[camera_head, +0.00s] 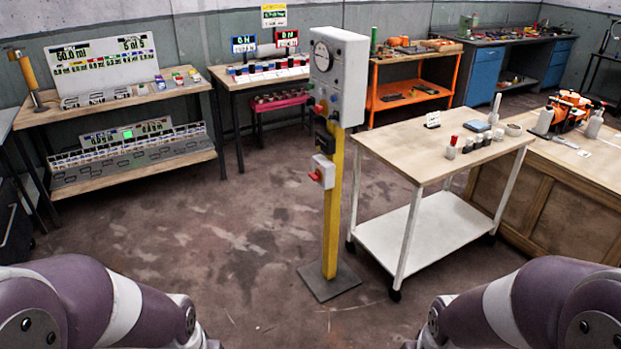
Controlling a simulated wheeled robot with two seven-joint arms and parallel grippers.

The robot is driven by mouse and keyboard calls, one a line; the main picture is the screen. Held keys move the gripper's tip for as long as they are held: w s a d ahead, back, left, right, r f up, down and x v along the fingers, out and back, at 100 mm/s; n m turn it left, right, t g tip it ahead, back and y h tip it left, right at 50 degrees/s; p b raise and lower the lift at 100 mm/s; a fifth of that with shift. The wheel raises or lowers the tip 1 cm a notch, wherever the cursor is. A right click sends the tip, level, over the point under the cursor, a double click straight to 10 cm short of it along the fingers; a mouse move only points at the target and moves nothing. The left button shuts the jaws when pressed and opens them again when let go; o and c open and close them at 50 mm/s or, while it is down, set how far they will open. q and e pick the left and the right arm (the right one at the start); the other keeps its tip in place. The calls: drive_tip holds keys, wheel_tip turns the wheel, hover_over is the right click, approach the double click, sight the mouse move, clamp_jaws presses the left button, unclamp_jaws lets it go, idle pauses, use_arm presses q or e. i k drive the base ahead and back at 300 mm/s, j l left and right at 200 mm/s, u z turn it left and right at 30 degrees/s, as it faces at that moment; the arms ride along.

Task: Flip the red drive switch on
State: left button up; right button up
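A grey control box (339,75) with a round dial stands on a yellow post (333,215) in the middle of the view. A small light grey switch box with a red switch (315,176) is mounted lower on the post, below a black unit (325,137). Whether the red switch is on or off cannot be told. A red knob and a green button sit on the lower left side of the control box. My two arms show at the bottom left and bottom right corners, well short of the post. Both grippers are out of view.
A wheeled cart (414,145) with small bottles on top stands right of the post. The post's base plate (329,279) lies on the floor. Shelves and benches line the back wall. The floor (190,240) left of the post is clear.

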sight(316, 177)
drive_tip(key=i, duration=0.75)
drive_tip(key=i+j+z, duration=0.1)
drive_tip(key=i, duration=0.65)
drive_tip(key=i+j, duration=0.15)
drive_tip(key=i, duration=0.55)
drive_tip(key=i+j+z, duration=0.1)
drive_tip(key=i, duration=0.65)
